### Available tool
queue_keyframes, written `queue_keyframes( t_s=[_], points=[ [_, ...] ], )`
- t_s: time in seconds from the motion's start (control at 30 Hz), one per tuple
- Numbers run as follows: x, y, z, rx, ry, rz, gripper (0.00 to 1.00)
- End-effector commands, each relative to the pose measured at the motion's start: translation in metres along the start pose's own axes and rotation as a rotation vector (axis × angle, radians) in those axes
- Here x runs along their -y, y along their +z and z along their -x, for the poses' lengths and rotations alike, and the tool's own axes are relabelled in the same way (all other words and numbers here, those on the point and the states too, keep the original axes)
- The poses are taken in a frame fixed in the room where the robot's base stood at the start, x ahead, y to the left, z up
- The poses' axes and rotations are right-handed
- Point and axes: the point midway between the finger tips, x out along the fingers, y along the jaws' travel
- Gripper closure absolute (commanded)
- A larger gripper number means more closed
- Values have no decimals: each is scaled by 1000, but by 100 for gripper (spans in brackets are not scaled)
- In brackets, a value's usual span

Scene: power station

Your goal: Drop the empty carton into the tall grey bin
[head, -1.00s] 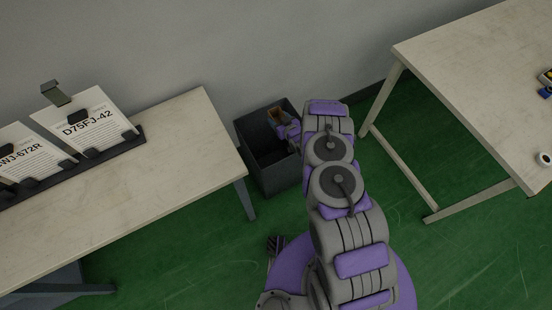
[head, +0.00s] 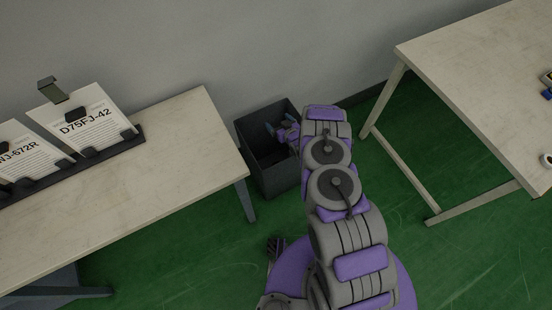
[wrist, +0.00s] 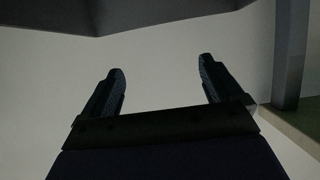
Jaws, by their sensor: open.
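The tall grey bin (head: 282,178) stands on the floor against the wall, between the two tables. My gripper (head: 274,129) is over the bin's open top in the head view, with my arm covering the bin's right side. In the wrist view my gripper (wrist: 162,72) has its two fingers spread, with nothing between them. The carton is not visible in either current view. The inside of the bin is dark and partly hidden by my gripper and the bin's front wall.
A table (head: 150,175) on the left holds a dark rack (head: 95,158) with printed sheets. Another table (head: 480,85) stands on the right with small items at its edge. The grey wall (head: 290,50) is close behind the bin.

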Motion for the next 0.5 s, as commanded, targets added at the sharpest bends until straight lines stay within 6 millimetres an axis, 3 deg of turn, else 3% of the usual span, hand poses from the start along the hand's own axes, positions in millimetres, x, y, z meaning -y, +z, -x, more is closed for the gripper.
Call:
queue_keyframes(
  t_s=[0.27, 0.5],
  points=[
    [-2, 0, 14, 2, 2, -4, 7],
    [0, -1, 58, 6, 3, -6, 7]
  ],
)
